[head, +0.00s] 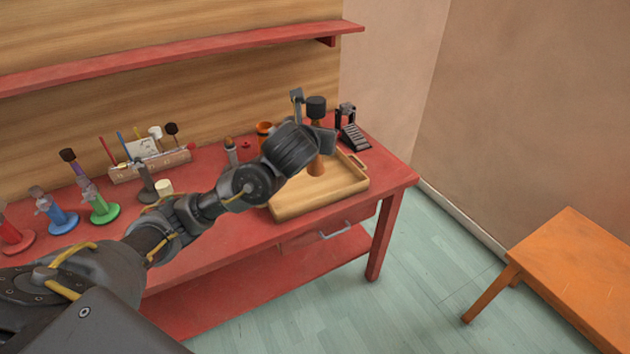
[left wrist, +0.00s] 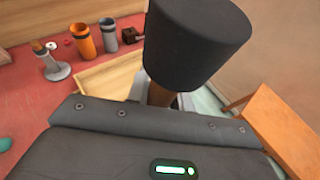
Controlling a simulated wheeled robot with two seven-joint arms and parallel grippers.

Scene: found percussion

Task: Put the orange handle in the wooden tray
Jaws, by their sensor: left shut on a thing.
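The orange handle (head: 316,168) is part of a beater with a thick black cylindrical head (head: 316,107). My left gripper (head: 318,138) is shut on it below the head and holds it upright over the wooden tray (head: 295,208). The handle's lower end shows in front of the tray's inside; I cannot tell whether it touches the floor of the tray. In the left wrist view the black head (left wrist: 197,40) fills the upper middle, with a bit of the handle (left wrist: 160,95) below it and part of the tray (left wrist: 105,72) behind. My right gripper is not in view.
Coloured stands (head: 104,212) and a wooden rack (head: 150,167) occupy the red table's left. A shelf (head: 190,50) runs above.

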